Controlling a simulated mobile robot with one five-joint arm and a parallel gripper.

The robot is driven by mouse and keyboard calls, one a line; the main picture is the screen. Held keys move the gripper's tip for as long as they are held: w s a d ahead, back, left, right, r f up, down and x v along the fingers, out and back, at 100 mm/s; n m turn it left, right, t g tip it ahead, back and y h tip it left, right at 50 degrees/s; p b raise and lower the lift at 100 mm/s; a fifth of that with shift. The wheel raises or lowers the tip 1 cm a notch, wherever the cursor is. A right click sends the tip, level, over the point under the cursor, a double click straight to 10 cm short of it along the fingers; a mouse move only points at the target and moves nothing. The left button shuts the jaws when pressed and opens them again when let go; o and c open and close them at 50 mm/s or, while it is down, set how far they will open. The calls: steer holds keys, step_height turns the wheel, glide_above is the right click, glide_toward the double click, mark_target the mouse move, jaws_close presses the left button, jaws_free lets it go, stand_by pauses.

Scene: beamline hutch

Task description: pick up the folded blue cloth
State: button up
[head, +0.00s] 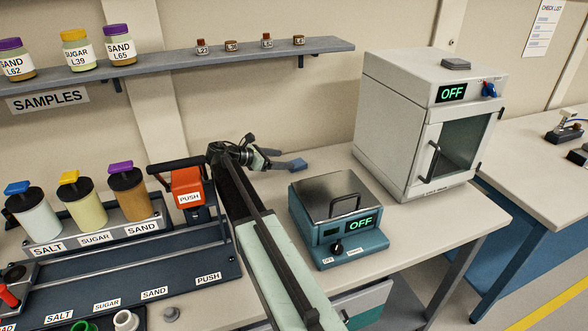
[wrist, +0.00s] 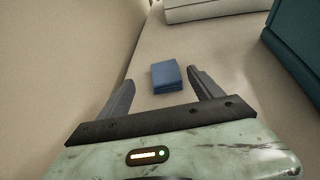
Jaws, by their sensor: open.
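The folded blue cloth (wrist: 166,77) lies on the pale bench top in the wrist view, a small stack of flat layers. My gripper (wrist: 161,80) is open, with one dark finger on each side of the picture and the cloth showing between them, towards the tips. No contact with the cloth shows, and how high the fingers are above it is hard to tell. In the head view the cloth (head: 292,165) lies just right of my gripper (head: 266,158), at the back of the bench behind the hotplate box.
A steel-lidded box marked OFF (head: 340,215) stands in front of the cloth. A white oven (head: 425,125) stands to the right. A shelf (head: 200,58) with small jars runs above. An orange PUSH unit (head: 188,187) is left of my arm. Bench around the cloth is clear.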

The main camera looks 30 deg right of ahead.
mark_target(300, 160)
steer(key=b+x, duration=0.2)
steer(key=x, duration=0.6)
steer(key=shift+s+d+b, duration=0.15)
steer(key=shift+s+b, duration=0.05)
steer(key=shift+b, duration=0.15)
steer(key=shift+r, duration=0.15)
steer(key=c, duration=1.4)
